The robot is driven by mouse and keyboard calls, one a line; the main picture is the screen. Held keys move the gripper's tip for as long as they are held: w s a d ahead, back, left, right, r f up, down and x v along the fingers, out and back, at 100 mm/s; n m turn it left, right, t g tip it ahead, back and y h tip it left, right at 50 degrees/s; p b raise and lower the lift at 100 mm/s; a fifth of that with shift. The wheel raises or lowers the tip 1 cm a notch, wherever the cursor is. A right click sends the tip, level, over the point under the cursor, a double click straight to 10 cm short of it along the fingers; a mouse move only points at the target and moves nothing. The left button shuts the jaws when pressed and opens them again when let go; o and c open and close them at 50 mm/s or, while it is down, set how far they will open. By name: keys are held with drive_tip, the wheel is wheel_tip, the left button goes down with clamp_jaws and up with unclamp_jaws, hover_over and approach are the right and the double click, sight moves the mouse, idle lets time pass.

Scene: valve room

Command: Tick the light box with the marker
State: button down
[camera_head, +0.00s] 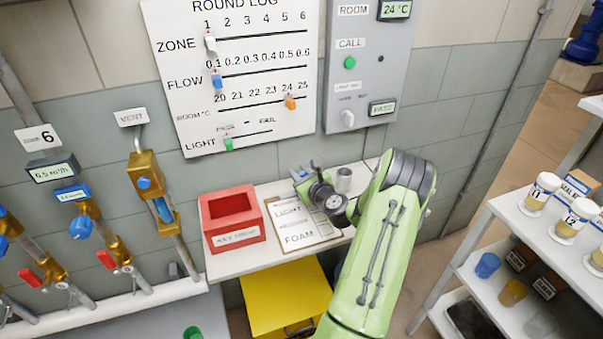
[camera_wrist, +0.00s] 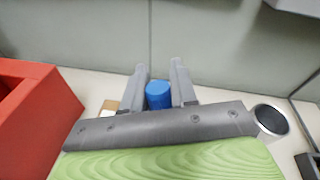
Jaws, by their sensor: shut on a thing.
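My gripper (camera_head: 304,175) is shut on a blue marker (camera_wrist: 158,95), which sits between the two grey fingers (camera_wrist: 159,75) in the wrist view. The gripper is over the back of the small white shelf, beyond the top of the clipboard. The clipboard (camera_head: 296,222) lies on the shelf with a sheet reading LIGHT (camera_head: 287,212) and FOAM (camera_head: 299,237). My arm covers part of its right side. The tick boxes are too small to make out, and the marker's tip is hidden.
A red open box (camera_head: 233,235) stands left of the clipboard; it also shows in the wrist view (camera_wrist: 45,115). A metal cup (camera_head: 344,179) stands just right of the gripper. The wall with the ROUND LOG board (camera_head: 240,120) is close behind. A yellow cabinet (camera_head: 285,300) is below.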

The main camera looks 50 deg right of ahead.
drive_tip(key=shift+w+a+p, duration=0.15)
drive_tip(key=shift+w+p, duration=0.2)
drive_tip(key=shift+w, duration=0.45)
drive_tip(key=shift+s+f, duration=0.1)
drive_tip(key=shift+s+d, duration=0.25)
drive_tip(key=shift+s, duration=0.4)
drive_tip(key=shift+a, duration=0.15)
drive_tip(key=shift+w+a, duration=0.1)
drive_tip(key=shift+a, duration=0.3)
